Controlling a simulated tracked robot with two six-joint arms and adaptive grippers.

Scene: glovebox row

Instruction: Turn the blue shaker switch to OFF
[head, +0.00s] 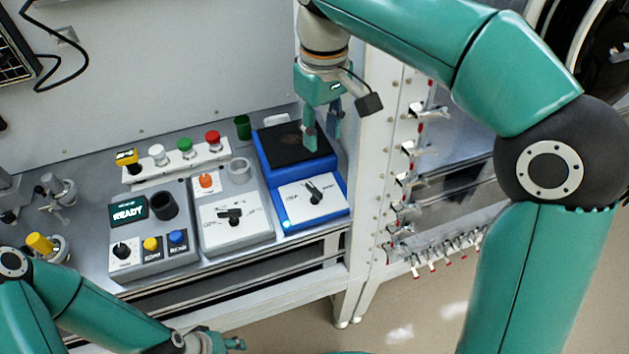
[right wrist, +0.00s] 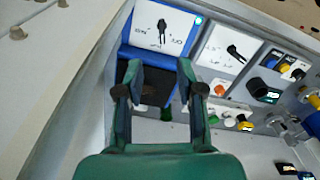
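The blue shaker (head: 330,164) sits at the right end of the bench, with a black top plate (head: 290,143) and a white sloped front panel. Its black switch (head: 315,194) is on that panel; the small labels are too blurred to read surely. The switch also shows in the right wrist view (right wrist: 162,28). My right gripper (head: 322,136) is open and empty above the black plate, behind the switch and apart from it. Its two spread fingers also show in the right wrist view (right wrist: 160,85). My left gripper (head: 238,343) is low at the left, its fingers too small to judge.
A grey device with a black switch (head: 230,214) stands left of the shaker. Further left is a box with a READY display (head: 128,211). Coloured buttons on a white rail (head: 178,165) stand behind. A white post and clamp rack (head: 408,180) are close at the right.

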